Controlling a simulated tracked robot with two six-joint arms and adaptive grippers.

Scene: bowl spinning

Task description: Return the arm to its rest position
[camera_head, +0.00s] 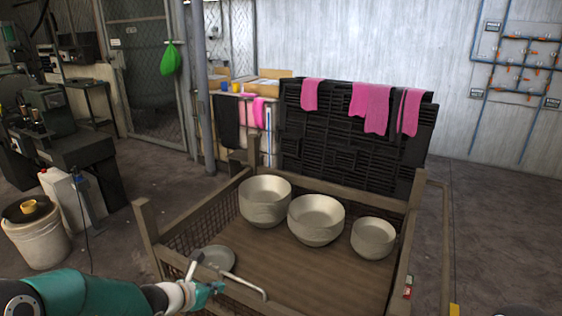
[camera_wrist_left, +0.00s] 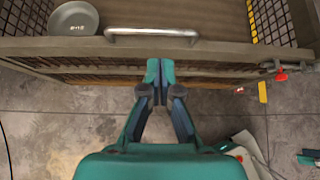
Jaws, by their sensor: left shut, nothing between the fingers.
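My left arm comes in at the lower left of the head view, with its left gripper (camera_head: 216,288) low by the near side of a wooden crate (camera_head: 146,222). In the left wrist view the teal fingers (camera_wrist_left: 160,70) are together and empty, just outside the crate's edge (camera_wrist_left: 230,53). A small grey bowl (camera_head: 218,257) lies inside the crate near the gripper, apart from it; it also shows in the left wrist view (camera_wrist_left: 73,18). A metal handle bar (camera_wrist_left: 150,32) runs along the edge there.
Stacked metal bowls stand in the crate: left (camera_head: 265,192), middle (camera_head: 316,212) and right (camera_head: 374,236). A white bucket (camera_head: 40,243) and a jug (camera_head: 62,200) stand on the floor at left. Pink cloths (camera_head: 370,105) hang on a black rack (camera_head: 300,150) behind.

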